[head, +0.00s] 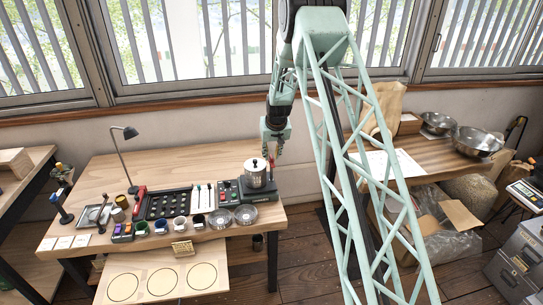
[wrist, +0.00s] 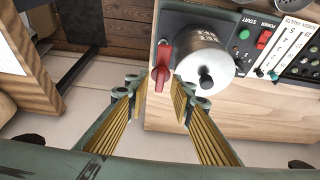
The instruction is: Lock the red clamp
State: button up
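The red clamp (wrist: 164,62) is a red lever with a rounded head, beside a steel canister (wrist: 207,60) on a dark green machine base in the wrist view. In the head view the clamp (head: 271,162) is a small red upright shape at the canister's (head: 256,175) right side, partly close to the fingers. My gripper (wrist: 160,92) is open, its yellow-ridged fingers spread either side of the lever's lower end. In the head view my gripper (head: 274,148) hangs just above the clamp.
A control panel with a red switch (wrist: 264,40) sits right of the canister in the wrist view. The wooden worktable (head: 190,160) also holds a black tray (head: 168,203), several cups, two glass dishes (head: 245,214) and a desk lamp (head: 128,134). The table's back is clear.

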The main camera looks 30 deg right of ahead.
jog(key=shift+f, duration=0.1)
jog(key=shift+c, duration=0.6)
grip_shut()
